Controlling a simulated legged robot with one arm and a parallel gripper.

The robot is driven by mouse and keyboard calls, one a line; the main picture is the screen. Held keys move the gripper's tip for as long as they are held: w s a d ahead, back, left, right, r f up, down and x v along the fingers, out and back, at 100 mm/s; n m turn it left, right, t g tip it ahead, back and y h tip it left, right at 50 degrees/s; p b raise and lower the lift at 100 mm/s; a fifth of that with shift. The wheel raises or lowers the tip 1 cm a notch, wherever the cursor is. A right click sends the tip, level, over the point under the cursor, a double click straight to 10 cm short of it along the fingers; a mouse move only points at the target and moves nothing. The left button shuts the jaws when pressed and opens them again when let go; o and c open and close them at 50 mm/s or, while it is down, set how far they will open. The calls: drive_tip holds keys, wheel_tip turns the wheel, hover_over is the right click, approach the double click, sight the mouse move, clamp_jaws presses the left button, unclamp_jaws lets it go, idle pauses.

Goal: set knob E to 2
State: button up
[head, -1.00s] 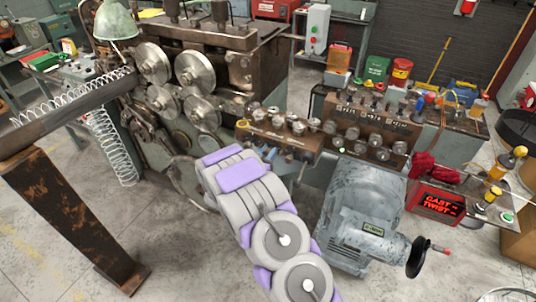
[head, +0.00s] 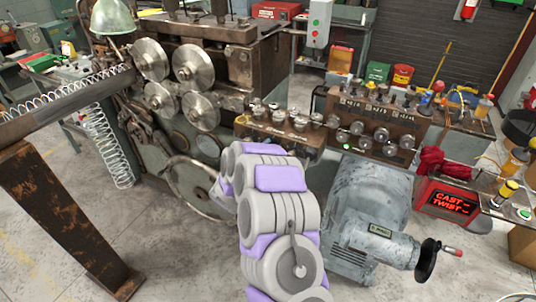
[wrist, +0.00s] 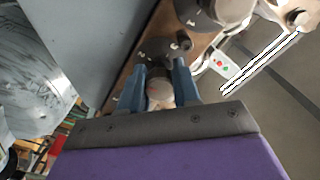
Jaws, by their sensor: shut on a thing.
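In the wrist view my gripper (wrist: 160,80) has its two blue-grey fingers closed on a small round pale knob (wrist: 160,92). A dark round dial (wrist: 165,48) with light numerals lies behind the knob on a brown panel. I cannot read the knob's letter or its setting. Another knob (wrist: 196,10) on a dark dial is beside it at the top. In the head view my arm reaches up to the brown knob box (head: 280,131), which carries several knobs. My arm hides the fingers and the held knob there.
A second brown box (head: 372,133) with several round knobs stands to the right. A grey motor housing (head: 370,205) with a black handwheel (head: 428,260) is right of my arm. A red-lit display (head: 452,201) is farther right. Bare floor (head: 180,260) is at lower left.

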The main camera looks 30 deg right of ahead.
drive_tip(key=shift+a+f+m+b, duration=0.1)
drive_tip(key=shift+f+m+b, duration=0.05)
drive_tip(key=shift+m+b, duration=0.55)
drive_tip(key=o, duration=1.1)
drive_tip(key=shift+c, duration=0.2)
drive_tip(key=p+v, duration=0.3)
drive_tip(key=v, duration=1.4)
drive_tip(key=shift+s+a, duration=0.1)
drive_tip(key=shift+a, duration=0.05)
